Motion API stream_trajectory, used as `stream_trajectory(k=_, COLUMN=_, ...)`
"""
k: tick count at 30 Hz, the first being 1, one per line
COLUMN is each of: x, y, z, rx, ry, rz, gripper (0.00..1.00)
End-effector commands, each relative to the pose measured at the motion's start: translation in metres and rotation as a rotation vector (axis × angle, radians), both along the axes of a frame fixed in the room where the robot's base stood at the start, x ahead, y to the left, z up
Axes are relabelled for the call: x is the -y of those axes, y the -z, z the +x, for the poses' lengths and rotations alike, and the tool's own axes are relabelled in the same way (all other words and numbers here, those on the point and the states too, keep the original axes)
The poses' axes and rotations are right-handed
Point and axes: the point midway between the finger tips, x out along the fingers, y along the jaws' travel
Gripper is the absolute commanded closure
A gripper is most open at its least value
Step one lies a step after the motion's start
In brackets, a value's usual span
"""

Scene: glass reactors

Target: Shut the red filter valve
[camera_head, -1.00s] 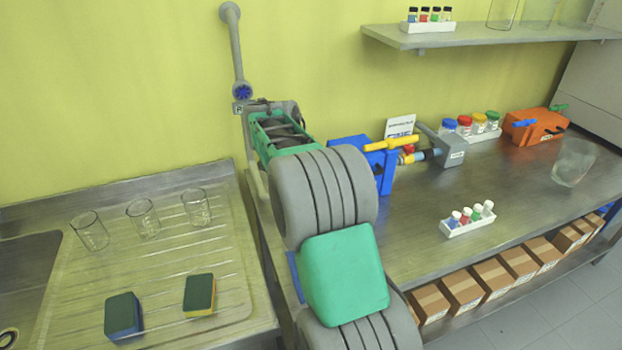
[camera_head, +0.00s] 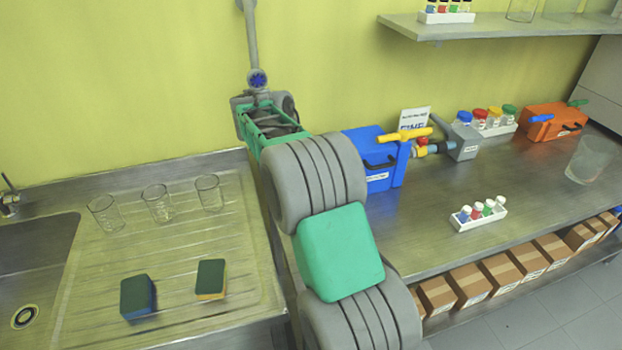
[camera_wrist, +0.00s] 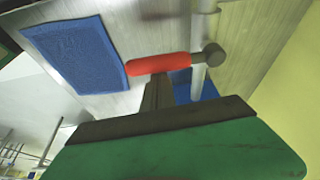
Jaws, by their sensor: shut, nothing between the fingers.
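A red valve handle (camera_wrist: 158,64) shows in the wrist view, lying nearly level across the picture. Its right end meets a grey round-ended fitting (camera_wrist: 208,56) beside a pale pipe (camera_wrist: 200,25). My gripper (camera_wrist: 157,88) is shut and empty, its narrow grey fingers just below the red handle. Whether they touch it I cannot tell. In the head view my arm's links cover the place where my fingers are, and this red handle does not show there.
A blue textured panel (camera_wrist: 77,52) is left of the handle. In the head view, a blue box (camera_head: 375,178) and yellow handle (camera_head: 405,135) stand right of my arm. An orange box (camera_head: 550,120) is further right. Glass beakers (camera_head: 157,203) stand on the drainboard at left.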

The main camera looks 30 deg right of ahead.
Motion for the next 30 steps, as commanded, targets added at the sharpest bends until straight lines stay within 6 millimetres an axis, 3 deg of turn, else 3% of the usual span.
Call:
stream_trajectory(k=11, x=0.000, y=0.001, z=0.000, rx=-0.002, ry=-0.004, rz=0.002, gripper=1.00)
stream_trajectory(k=14, x=0.008, y=-0.002, z=-0.001, rx=-0.002, ry=-0.003, rz=0.002, gripper=1.00)
stream_trajectory(k=19, x=0.040, y=-0.009, z=-0.007, rx=-0.001, ry=-0.002, rz=0.001, gripper=1.00)
stream_trajectory(k=24, x=0.018, y=-0.054, z=0.001, rx=0.003, ry=-0.012, rz=-0.001, gripper=1.00)
stream_trajectory(k=30, x=0.004, y=-0.092, z=0.003, rx=0.000, ry=-0.012, rz=0.001, gripper=1.00)
